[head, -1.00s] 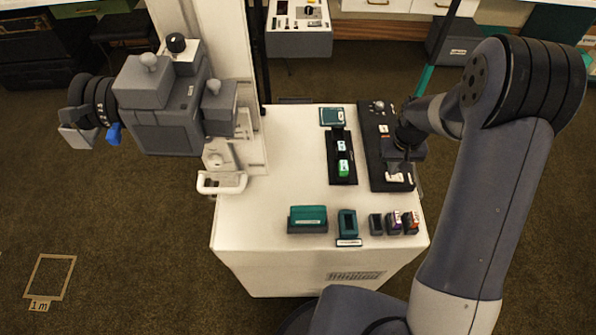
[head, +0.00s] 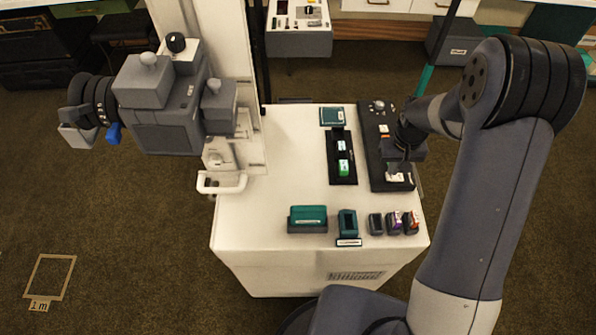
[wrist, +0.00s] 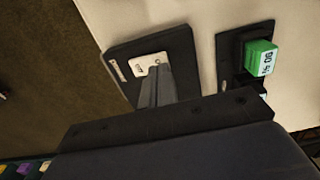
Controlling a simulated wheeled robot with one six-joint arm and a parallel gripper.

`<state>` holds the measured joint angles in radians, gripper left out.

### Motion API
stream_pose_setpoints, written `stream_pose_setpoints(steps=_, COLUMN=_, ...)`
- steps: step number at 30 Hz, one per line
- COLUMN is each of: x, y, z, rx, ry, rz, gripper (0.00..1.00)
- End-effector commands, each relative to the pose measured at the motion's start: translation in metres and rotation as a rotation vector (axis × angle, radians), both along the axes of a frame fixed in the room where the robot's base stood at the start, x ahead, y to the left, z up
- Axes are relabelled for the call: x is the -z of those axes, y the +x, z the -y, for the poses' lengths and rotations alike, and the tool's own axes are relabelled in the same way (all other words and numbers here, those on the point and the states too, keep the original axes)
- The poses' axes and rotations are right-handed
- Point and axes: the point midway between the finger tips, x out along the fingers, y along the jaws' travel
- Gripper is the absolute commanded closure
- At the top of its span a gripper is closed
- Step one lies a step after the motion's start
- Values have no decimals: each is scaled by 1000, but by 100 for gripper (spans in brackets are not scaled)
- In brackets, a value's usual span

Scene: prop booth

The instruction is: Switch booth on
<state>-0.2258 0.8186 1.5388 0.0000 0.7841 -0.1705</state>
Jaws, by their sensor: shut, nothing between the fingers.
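A black control panel (head: 375,120) lies along the right side of the white booth table. A small white plate with a switch (head: 396,177) sits at its near end; it also shows in the wrist view (wrist: 148,64). A small orange and white part (head: 384,130) and a round silvery knob (head: 378,106) are farther up the panel. My gripper (head: 402,167) is shut and empty, over the near end of the panel. In the wrist view its fingertips (wrist: 157,72) overlap the white plate and hide part of it. I cannot tell whether they touch it.
A black tray with a green block (head: 344,168) lies left of the panel. Teal and dark holders (head: 308,219) line the front of the white table (head: 285,170). A large grey camera (head: 160,105) stands at the left. The table's middle left is clear.

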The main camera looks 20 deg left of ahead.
Motion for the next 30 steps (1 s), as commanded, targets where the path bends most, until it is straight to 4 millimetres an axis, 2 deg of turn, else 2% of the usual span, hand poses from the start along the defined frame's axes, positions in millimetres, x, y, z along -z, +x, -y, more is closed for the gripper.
stream_pose_setpoints(steps=30, x=16, y=0, z=0, rx=0, ry=0, rz=0, gripper=100)
